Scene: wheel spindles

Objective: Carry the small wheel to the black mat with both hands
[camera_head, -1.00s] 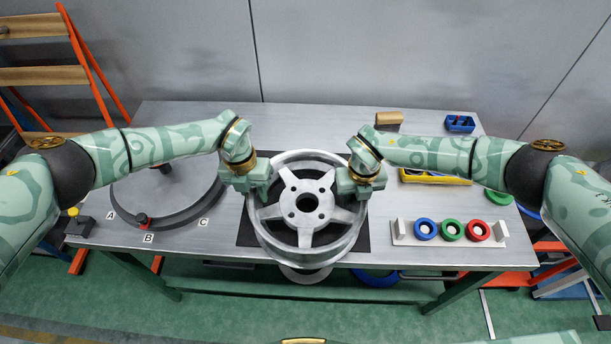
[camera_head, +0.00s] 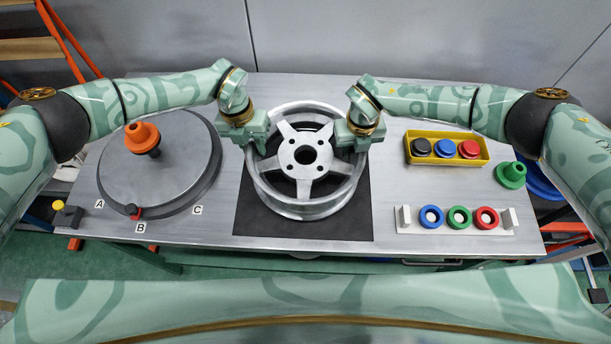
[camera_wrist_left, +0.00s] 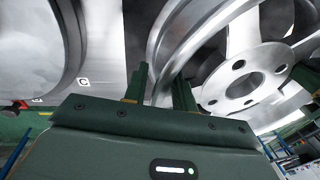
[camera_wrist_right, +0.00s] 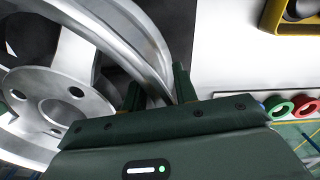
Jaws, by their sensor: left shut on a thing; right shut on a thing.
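The small wheel (camera_head: 306,155) is a silver five-spoke rim over the black mat (camera_head: 300,225) at the table's middle. I cannot tell whether it touches the mat. My left gripper (camera_head: 252,138) is shut on the wheel's left rim, and my right gripper (camera_head: 352,137) is shut on its right rim. In the left wrist view the left fingers (camera_wrist_left: 162,90) straddle the rim edge. In the right wrist view the right fingers (camera_wrist_right: 157,88) straddle the rim edge too. The wheel hides the mat's middle and back.
A round grey turntable (camera_head: 180,177) with an orange cone stands at left, by labels A, B and C. The table front is clear.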

